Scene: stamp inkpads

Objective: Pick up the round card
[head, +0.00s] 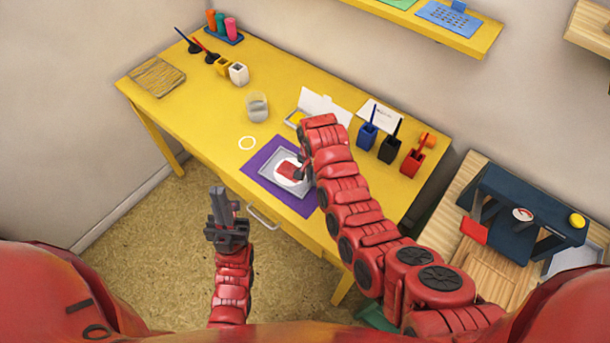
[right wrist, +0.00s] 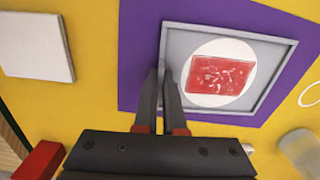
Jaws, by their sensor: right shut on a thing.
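The round card (head: 290,171) is a white disc with a red rectangular print on it. It lies inside a shallow grey square tray (head: 271,181) on a purple mat (head: 256,162). In the right wrist view the card (right wrist: 217,98) is whole and lies to the right of my right gripper (right wrist: 161,74). Those fingers are close together over the tray's left rim (right wrist: 166,45), shut on it and apart from the card. My left gripper (head: 222,192) hangs in front of the table, away from the card; its finger gap is unclear.
The yellow table (head: 185,110) has a white ring (head: 247,143) and a clear cup (head: 257,107) left of the mat. Blue, black and red holders (head: 412,162) stand at the right. The table's left part is mostly clear.

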